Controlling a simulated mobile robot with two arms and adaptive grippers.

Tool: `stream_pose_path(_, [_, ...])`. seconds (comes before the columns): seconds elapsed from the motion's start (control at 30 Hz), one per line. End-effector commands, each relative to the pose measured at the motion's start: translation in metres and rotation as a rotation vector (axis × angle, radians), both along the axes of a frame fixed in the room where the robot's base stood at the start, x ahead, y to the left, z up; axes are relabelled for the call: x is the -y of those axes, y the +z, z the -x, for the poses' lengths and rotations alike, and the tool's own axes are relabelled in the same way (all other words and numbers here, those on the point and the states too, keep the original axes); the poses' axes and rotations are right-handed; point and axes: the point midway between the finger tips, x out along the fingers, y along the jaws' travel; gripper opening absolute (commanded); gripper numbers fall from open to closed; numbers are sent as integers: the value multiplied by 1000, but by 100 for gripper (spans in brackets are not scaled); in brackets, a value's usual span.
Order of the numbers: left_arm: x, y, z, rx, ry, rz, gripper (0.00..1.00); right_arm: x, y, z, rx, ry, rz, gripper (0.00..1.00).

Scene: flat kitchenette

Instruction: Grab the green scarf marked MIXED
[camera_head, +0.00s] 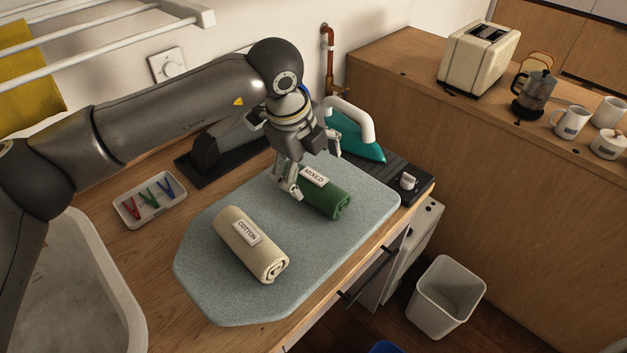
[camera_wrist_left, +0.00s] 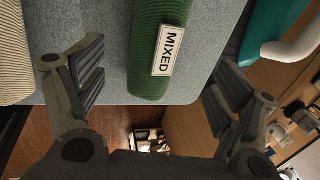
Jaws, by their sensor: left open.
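The rolled green scarf (camera_head: 327,199) with a white MIXED label lies on the grey-blue pressing mat (camera_head: 215,295). My left gripper (camera_head: 302,190) is open at the scarf's upper left end and partly hides it. In the left wrist view the green scarf (camera_wrist_left: 155,60) runs between the two spread fingers, with a visible gap on each side. The left fingers (camera_wrist_left: 160,85) do not touch it in that view. My right gripper is not in view.
A cream roll marked COTTON (camera_head: 250,245) lies on the mat to the left. A teal iron (camera_head: 352,138) stands behind the scarf. A tray of coloured pegs (camera_head: 150,199) sits left of the mat. A white bin (camera_head: 446,295) stands on the floor.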

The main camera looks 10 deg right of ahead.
Motion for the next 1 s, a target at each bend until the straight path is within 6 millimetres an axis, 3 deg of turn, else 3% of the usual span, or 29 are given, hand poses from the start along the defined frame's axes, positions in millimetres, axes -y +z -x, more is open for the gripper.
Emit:
stream_pose_path(0.27, [3,-22,-4,-2,0,-2,87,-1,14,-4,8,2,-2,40])
stream_pose_path(0.5, [8,-55,-10,-2,-1,-1,87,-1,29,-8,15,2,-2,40])
stream_pose_path(0.8, [9,-63,-12,2,-1,0,87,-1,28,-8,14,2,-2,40])
stream_pose_path(1.0, [9,-63,-12,2,-1,0,64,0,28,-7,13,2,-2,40])
